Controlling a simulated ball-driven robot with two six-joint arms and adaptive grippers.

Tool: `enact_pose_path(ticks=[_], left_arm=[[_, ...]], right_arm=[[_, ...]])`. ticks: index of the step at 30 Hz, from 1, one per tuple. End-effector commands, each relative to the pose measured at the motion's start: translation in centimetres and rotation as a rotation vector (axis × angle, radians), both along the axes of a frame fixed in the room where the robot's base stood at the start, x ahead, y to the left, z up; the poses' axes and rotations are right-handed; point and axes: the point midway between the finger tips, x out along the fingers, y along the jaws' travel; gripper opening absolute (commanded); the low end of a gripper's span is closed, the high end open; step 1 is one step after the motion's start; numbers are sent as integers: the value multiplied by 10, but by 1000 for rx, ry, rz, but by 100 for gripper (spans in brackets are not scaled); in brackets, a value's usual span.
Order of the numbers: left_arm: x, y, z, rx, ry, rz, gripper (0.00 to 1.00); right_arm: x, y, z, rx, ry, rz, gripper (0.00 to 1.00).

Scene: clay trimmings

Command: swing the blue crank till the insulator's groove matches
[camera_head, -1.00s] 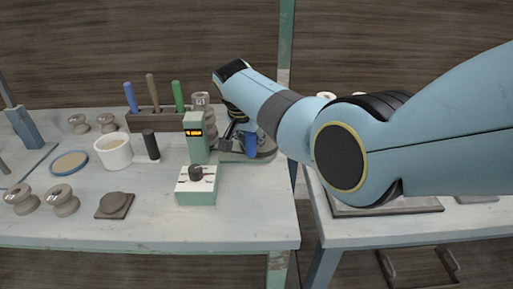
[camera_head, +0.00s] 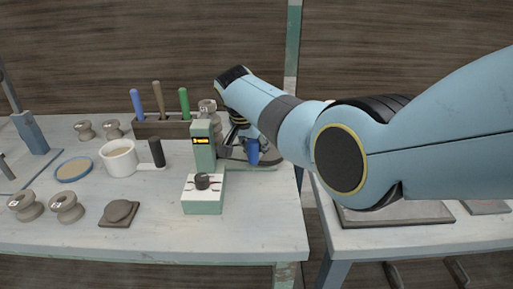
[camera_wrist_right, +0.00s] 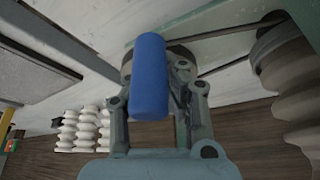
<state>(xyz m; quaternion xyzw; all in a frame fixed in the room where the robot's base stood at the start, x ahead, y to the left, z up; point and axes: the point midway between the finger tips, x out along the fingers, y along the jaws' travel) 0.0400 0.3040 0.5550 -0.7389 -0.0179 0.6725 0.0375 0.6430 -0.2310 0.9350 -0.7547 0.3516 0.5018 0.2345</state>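The blue crank (camera_head: 252,152) stands upright behind the green post, at the right of the bench. It shows large as a blue cylinder in the right wrist view (camera_wrist_right: 149,80). My right gripper (camera_head: 243,142) reaches down at it. In the right wrist view its fingers (camera_wrist_right: 152,75) lie on either side of the crank's handle, seemingly shut on it; the handle partly hides the left finger. A ribbed grey-brown insulator (camera_head: 208,107) stands behind the post and shows at right in the wrist view (camera_wrist_right: 285,75). Its groove match cannot be read. My left gripper is not in view.
A green post with a small amber display (camera_head: 202,141) and a knob box (camera_head: 203,193) stand left of the crank. A tool rack (camera_head: 160,129), white cup (camera_head: 119,158) and several spools (camera_head: 66,207) occupy the left.

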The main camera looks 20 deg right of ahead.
Motion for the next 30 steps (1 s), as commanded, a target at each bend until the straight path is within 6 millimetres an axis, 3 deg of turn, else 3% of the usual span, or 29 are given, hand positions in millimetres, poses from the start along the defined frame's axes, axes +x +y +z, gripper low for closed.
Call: enact_pose_path(ticks=[1,16,27,30], left_arm=[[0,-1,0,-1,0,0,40],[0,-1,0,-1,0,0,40],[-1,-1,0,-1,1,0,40],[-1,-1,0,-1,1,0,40]], right_arm=[[-8,9,-8,14,25,7,0],[-8,9,-8,14,25,7,0],[-7,9,-8,15,24,5,46],[-7,9,-7,15,21,5,49]])
